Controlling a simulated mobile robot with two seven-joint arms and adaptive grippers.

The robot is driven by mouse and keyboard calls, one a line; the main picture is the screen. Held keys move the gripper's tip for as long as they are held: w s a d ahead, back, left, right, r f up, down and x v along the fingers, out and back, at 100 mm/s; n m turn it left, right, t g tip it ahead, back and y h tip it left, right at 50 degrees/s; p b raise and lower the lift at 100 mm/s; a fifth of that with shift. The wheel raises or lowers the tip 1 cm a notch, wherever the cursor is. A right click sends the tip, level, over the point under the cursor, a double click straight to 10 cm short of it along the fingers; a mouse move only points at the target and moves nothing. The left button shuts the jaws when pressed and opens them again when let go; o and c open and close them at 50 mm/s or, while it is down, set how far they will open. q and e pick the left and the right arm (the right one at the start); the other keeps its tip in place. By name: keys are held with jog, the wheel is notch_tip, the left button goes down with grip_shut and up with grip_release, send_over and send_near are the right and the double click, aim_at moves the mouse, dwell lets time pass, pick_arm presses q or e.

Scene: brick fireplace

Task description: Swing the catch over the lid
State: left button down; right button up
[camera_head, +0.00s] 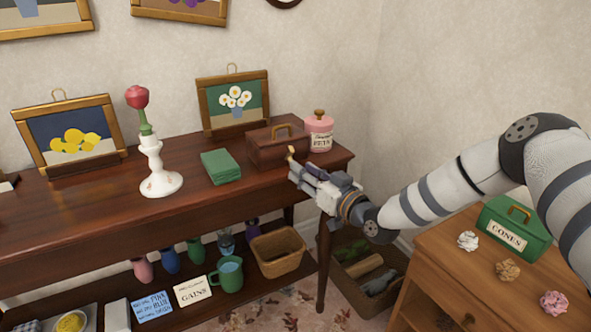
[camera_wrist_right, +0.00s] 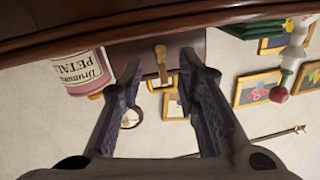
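A brown wooden box (camera_head: 268,149) with a lid and a brass top handle (camera_head: 281,129) sits on the dark wooden side table (camera_head: 112,203). A brass catch (camera_head: 291,153) shows at the box's near right side. In the right wrist view, which looks upside down, the catch (camera_wrist_right: 161,62) stands out against the brown box (camera_wrist_right: 143,50). My right gripper (camera_head: 297,170) is close in front of the box. Its fingers are apart, with the catch between them in the right wrist view (camera_wrist_right: 160,78); I cannot tell whether they touch it. My left gripper is not in view.
A pink labelled jar (camera_head: 318,134) stands close right of the box. A flower picture (camera_head: 234,101) is behind. A lower cabinet (camera_head: 450,262) with a green tin (camera_head: 514,229) is at right.

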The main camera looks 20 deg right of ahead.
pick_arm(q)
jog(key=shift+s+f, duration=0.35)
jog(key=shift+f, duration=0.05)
pick_arm(e)
jog(key=x, duration=0.3)
jog(key=shift+w+a, duration=0.1)
jog(key=shift+w, duration=0.2)
grip_shut()
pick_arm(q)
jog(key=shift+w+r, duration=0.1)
pick_arm(e)
jog(key=shift+r, duration=0.1)
